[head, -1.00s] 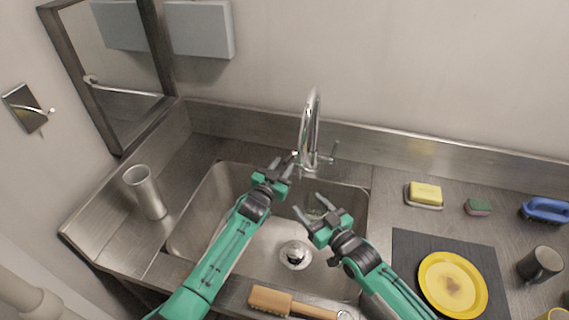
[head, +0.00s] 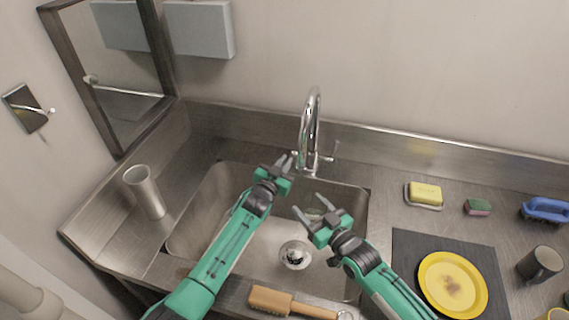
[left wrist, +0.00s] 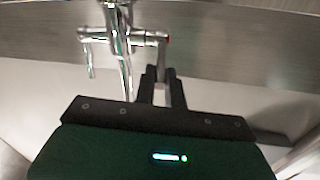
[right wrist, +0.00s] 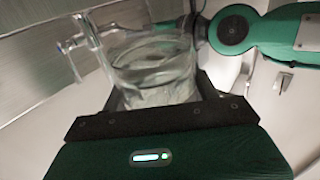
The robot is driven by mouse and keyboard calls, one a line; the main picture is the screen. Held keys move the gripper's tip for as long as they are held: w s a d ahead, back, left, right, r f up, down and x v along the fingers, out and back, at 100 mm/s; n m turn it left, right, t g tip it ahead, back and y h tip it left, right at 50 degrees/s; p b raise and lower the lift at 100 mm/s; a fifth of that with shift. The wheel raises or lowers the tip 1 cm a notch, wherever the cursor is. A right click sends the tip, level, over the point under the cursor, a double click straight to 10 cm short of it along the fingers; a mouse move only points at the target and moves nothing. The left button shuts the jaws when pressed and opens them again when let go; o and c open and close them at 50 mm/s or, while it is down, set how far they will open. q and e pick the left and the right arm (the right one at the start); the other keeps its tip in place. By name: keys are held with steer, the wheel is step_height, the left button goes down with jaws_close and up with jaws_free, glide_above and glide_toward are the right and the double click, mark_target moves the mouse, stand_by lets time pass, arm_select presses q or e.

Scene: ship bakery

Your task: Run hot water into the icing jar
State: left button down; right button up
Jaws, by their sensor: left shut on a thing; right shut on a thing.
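The icing jar is a clear glass jar (right wrist: 150,75), with wavy, whitish-clear contents or reflections inside; I cannot tell which. My right gripper (head: 322,210) is shut on it, holding it over the sink near the tap; the jar is hard to make out in the head view. The chrome tap (head: 309,130) stands at the sink's back edge and also shows in the left wrist view (left wrist: 125,65). My left gripper (head: 285,161) is shut on the tap's red-marked lever (left wrist: 163,50).
The steel sink (head: 205,215) lies below both grippers. A metal cup (head: 145,190) stands left of it, and a wooden-handled brush (head: 270,300) lies at the front edge. Right are a yellow plate (head: 428,290), a dark mug (head: 540,264) and a soap dish (head: 424,195).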

arm_select(q)
steer(key=shift+w+r+g, duration=0.2)
steer(key=shift+r+g, duration=0.4)
steer(key=shift+w+r+n+g+y, duration=0.3)
steer(key=shift+w+r+g+y, duration=0.2)
steer(key=shift+r+g, duration=0.4)
steer(key=g, duration=0.1)
steer(key=w+r+g, duration=0.1)
steer(key=g, duration=0.1)
steer(key=w+r+g+y, duration=0.1)
steer(key=shift+w+d+n, duration=0.1)
steer(key=shift+d+n, duration=0.2)
steer(key=shift+d, duration=0.05)
steer(key=shift+w+d+r+n+g+y, duration=0.1)
steer(key=shift+w+r+g+y, duration=0.15)
steer(key=shift+w+g, duration=0.65)
steer(key=shift+w+d+r+n+g+y, duration=0.15)
steer(key=shift+w+g+y, duration=0.25)
steer(key=shift+g, duration=0.85)
steer(key=shift+w+d+r+n+g+y, duration=0.1)
steer(key=shift+w+r+g+y, duration=0.1)
steer(key=shift+w+g, duration=0.7)
arm_select(e)
steer(key=shift+s+r, duration=0.1)
arm_select(q)
steer(key=shift+s+g, duration=0.1)
steer(key=shift+g, duration=0.15)
